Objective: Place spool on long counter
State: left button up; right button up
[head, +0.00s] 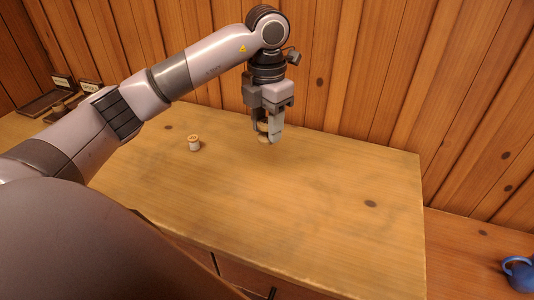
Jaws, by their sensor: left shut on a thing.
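My left gripper (268,137) is shut on a small wooden spool (263,127), largely hidden between its fingers. It points down over the back part of the wooden counter (330,200). I cannot tell whether the held spool touches the counter top. A second spool (194,143), pale with wooden ends, stands upright on the counter to the left of the gripper, apart from it. My right gripper is not in view.
A wood-plank wall (380,80) rises close behind the counter. Dark trays (45,104) with small cards lie at the far left. A blue pot (518,272) is at the lower right, beyond the counter's right edge. The counter's middle and right are clear.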

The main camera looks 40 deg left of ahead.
aim_at(267, 122)
pick_arm(q)
notch_tip(267, 122, up, 6)
jog(key=shift+r+p, duration=0.1)
jog(key=shift+p, duration=0.35)
jog(key=m, duration=0.2)
jog(key=d+f+m, duration=0.1)
jog(key=m, duration=0.1)
jog(key=f+m, duration=0.1)
jog(key=shift+s+d+f+m, duration=0.1)
jog(key=shift+s+d+m, duration=0.15)
jog(key=shift+m, duration=0.15)
jog(key=s+d+f+m, duration=0.3)
jog(key=f+m, duration=0.1)
jog(key=m, duration=0.9)
jog(key=s+d+f+m, duration=0.2)
jog(key=d+f+m, duration=0.2)
jog(key=m, duration=1)
jog(key=shift+s+f+m+p, duration=0.3)
jog(key=shift+s+f, duration=0.1)
jog(key=shift+f, duration=0.4)
jog(key=shift+a, duration=0.1)
